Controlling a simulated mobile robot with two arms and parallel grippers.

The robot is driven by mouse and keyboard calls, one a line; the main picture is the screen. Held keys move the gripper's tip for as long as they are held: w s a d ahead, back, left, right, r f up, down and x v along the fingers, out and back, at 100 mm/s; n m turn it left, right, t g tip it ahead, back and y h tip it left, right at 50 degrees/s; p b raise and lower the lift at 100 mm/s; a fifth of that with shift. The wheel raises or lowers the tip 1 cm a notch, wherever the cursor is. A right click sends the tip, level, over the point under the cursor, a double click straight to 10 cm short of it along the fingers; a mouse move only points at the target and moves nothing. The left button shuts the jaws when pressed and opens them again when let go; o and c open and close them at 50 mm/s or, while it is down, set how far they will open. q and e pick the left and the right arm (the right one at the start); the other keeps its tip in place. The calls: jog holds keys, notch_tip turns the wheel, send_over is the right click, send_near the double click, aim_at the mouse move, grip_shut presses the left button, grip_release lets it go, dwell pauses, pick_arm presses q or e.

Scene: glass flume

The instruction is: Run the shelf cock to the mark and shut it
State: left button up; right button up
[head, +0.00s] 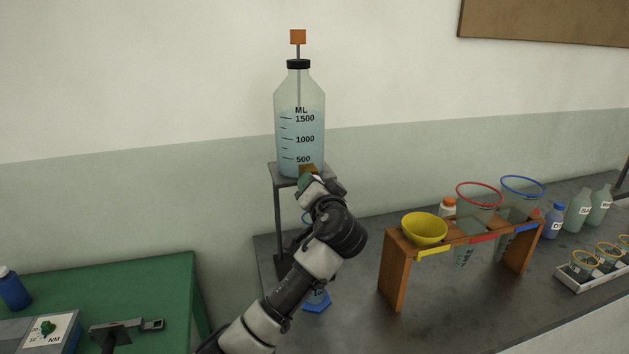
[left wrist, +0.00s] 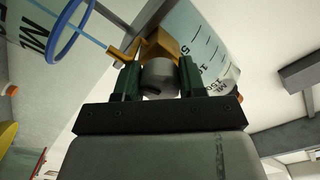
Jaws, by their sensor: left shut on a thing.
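The shelf bottle (head: 299,128), marked in ML, stands on a small raised shelf (head: 283,178) and holds pale blue liquid to about the 1500 line. Its orange cock (left wrist: 165,43) is low on its front, mostly hidden by my arm in the head view. My left gripper (left wrist: 160,78) is shut on the cock. In the left wrist view a thin blue stream (left wrist: 83,30) runs from the spout into a blue-ringed measuring cylinder (left wrist: 35,50). The cylinder's blue foot (head: 317,301) shows below the shelf; its level cannot be read. My right gripper is not in view.
A wooden rack (head: 395,270) with a yellow funnel (head: 424,229) and ringed cylinders stands to the right. Beyond are bottles (head: 579,211) and a white tray (head: 590,283) of small cups. A green table (head: 150,275) is at left.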

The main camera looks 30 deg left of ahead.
pick_arm(q)
jog(key=shift+m+p, duration=0.8)
jog(key=shift+m, duration=0.7)
jog(key=o, duration=0.9)
jog(key=b+v, duration=0.3)
jog(key=v, duration=0.8)
